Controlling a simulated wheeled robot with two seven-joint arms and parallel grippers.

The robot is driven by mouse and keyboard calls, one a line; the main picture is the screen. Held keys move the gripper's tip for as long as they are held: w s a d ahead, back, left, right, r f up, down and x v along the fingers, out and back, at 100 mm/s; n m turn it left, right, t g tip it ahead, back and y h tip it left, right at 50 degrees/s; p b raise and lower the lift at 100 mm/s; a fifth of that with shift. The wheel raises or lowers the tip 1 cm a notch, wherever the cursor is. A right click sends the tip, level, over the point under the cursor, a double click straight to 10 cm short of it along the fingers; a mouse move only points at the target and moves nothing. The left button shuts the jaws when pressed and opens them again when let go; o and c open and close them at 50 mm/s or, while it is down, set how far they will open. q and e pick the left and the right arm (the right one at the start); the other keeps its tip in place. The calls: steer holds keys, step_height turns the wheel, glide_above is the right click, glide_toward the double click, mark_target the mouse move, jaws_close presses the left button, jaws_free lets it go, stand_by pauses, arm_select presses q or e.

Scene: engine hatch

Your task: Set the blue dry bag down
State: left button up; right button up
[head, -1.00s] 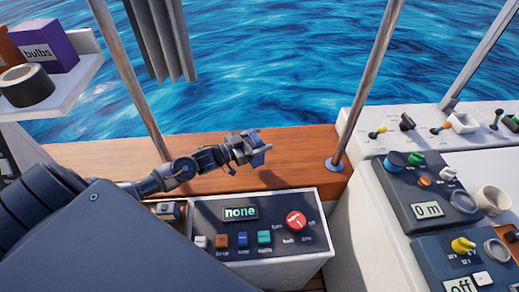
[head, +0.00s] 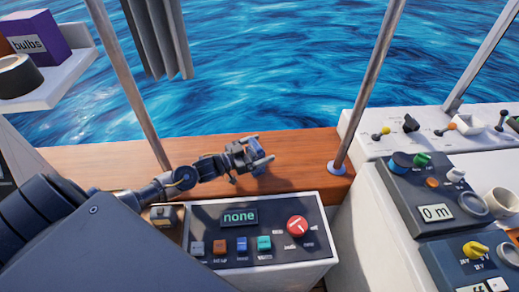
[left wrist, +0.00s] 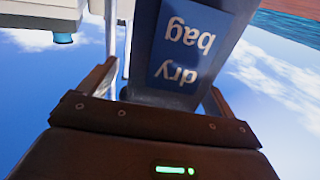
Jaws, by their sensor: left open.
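The dry bag (left wrist: 188,45) fills the upper middle of the left wrist view, grey with a blue label reading "dry bag" upside down. It stands between the two fingers of my left gripper, which is open around it. In the head view my left gripper (head: 258,158) is over the wooden ledge (head: 310,158), behind the panel reading "none". A small bluish patch shows at its jaws there; I cannot tell whether it is the bag. Whether the bag rests on the ledge is also unclear. My right gripper is out of view.
The panel (head: 215,260) with coloured buttons and a red dial stands in front of the ledge. A metal post (head: 370,85) rises right of the gripper, another (head: 130,80) to the left. Consoles and a white mug (head: 500,203) are at right. Open water lies beyond.

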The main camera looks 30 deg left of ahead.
arm_select(q)
steer(key=shift+s+a+r, duration=0.1)
steer(key=shift+r, duration=0.1)
steer(key=p+v, duration=0.4)
steer(key=v, duration=0.7)
steer(key=shift+s+a, duration=0.25)
steer(key=shift+s, duration=0.1)
